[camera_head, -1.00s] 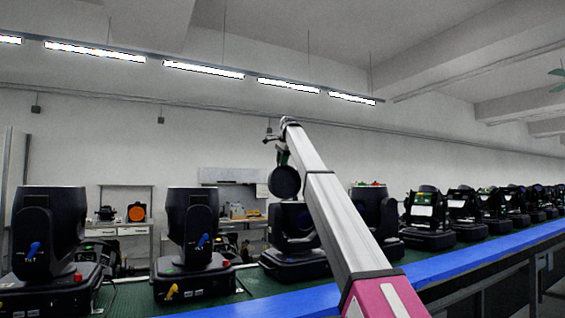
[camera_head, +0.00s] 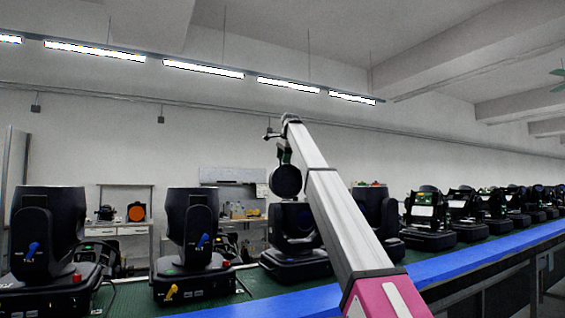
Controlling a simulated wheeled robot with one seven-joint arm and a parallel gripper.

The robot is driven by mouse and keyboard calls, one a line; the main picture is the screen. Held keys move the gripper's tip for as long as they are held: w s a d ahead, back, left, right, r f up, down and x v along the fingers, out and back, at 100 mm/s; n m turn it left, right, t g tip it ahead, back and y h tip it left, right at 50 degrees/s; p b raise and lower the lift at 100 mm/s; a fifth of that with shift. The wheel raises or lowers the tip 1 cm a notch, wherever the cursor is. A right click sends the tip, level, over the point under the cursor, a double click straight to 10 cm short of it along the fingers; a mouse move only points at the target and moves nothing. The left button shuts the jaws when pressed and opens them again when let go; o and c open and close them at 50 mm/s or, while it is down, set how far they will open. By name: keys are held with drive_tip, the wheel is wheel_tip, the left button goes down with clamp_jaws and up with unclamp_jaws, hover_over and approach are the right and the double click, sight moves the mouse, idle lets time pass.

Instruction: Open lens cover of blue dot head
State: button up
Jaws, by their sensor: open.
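Black moving heads stand in a row on the bench. The third head (camera_head: 291,239) has a bluish sheen on its front and is partly behind my arm; I cannot make out a blue dot on any head. A round black disc (camera_head: 285,182), which looks like a raised lens cover, shows upright just above it. My gripper (camera_head: 271,135) is small and dark at the far end of my arm, above the disc and open. I cannot tell whether it touches the disc.
Two heads stand at left, one at the far left (camera_head: 48,222) and one beside it (camera_head: 194,222). Another (camera_head: 382,213) stands right of my arm, with several more beyond. A blue edge strip (camera_head: 450,264) runs along the green bench. A shelf with an orange item (camera_head: 137,212) is behind.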

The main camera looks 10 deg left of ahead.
drive_tip(key=o, duration=0.9)
drive_tip(key=r, duration=0.4)
drive_tip(key=s+r, duration=0.1)
drive_tip(key=r, duration=0.2)
drive_tip(key=shift+d, duration=0.35)
drive_tip(key=shift+c, duration=0.2)
drive_tip(key=s+r, duration=0.1)
drive_tip(key=s+d+r, duration=0.1)
drive_tip(key=shift+d+r, duration=0.1)
drive_tip(key=shift+r, duration=0.3)
drive_tip(key=c, duration=0.9)
drive_tip(key=shift+f, duration=0.5)
drive_tip(key=shift+d, duration=0.1)
